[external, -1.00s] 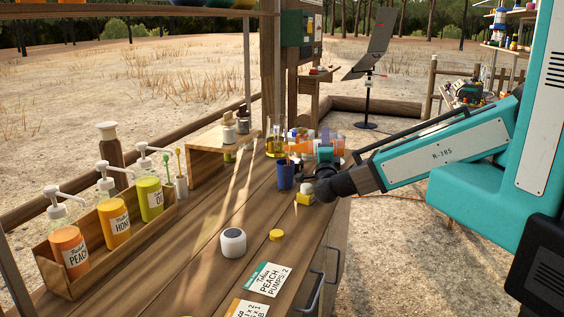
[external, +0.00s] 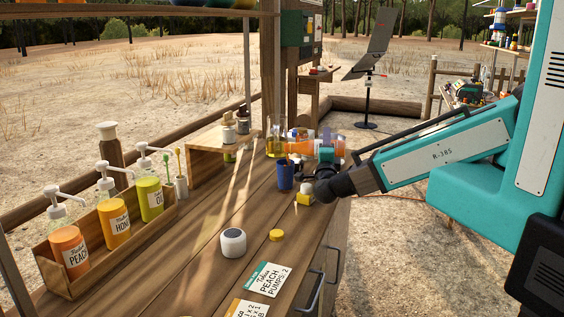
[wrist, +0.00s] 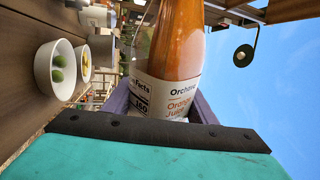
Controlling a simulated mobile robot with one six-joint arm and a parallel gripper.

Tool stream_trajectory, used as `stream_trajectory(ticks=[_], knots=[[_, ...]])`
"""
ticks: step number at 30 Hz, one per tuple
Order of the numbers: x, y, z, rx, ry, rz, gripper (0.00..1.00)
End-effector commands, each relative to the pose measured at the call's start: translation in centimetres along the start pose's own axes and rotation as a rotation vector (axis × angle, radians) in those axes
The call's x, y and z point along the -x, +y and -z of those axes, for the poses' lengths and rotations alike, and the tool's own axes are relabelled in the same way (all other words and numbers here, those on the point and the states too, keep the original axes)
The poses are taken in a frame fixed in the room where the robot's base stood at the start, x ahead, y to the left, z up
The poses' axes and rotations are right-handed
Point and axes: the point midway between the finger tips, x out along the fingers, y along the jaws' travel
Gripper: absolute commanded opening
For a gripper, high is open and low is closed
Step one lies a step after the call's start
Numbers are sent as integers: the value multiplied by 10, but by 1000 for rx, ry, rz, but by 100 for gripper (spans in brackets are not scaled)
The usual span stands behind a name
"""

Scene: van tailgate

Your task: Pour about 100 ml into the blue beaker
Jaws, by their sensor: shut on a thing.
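An orange juice bottle (wrist: 178,50) is held between the purple fingers of my gripper (wrist: 162,103), its label showing. In the external view the bottle (external: 301,148) lies nearly level, its narrow end toward the left. My gripper (external: 326,154) is at its right end. The blue beaker (external: 285,178) stands upright on the bench, below and slightly left of the bottle's neck end. The beaker's contents and the liquid level are too small to tell. Whether any juice is flowing now is not clear.
A glass flask with yellow liquid (external: 276,147) stands behind the beaker. A yellow and white item (external: 304,198) is by the bench edge. A white round device (external: 232,242) and pump bottles (external: 114,222) are nearer. The wrist view shows white bowls (wrist: 44,78).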

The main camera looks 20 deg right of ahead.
Motion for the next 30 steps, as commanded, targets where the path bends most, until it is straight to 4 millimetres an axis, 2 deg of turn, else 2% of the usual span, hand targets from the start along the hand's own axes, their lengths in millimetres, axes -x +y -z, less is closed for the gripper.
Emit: stream_trajectory(ticks=[1, 5, 8, 30], knots=[[0, 2, 0, -46, 12, 0, 21], [-2, -9, 3, -197, 52, 1, 21], [-1, -5, 8, -257, 70, 0, 21], [-1, -3, 10, -299, 80, 0, 21]])
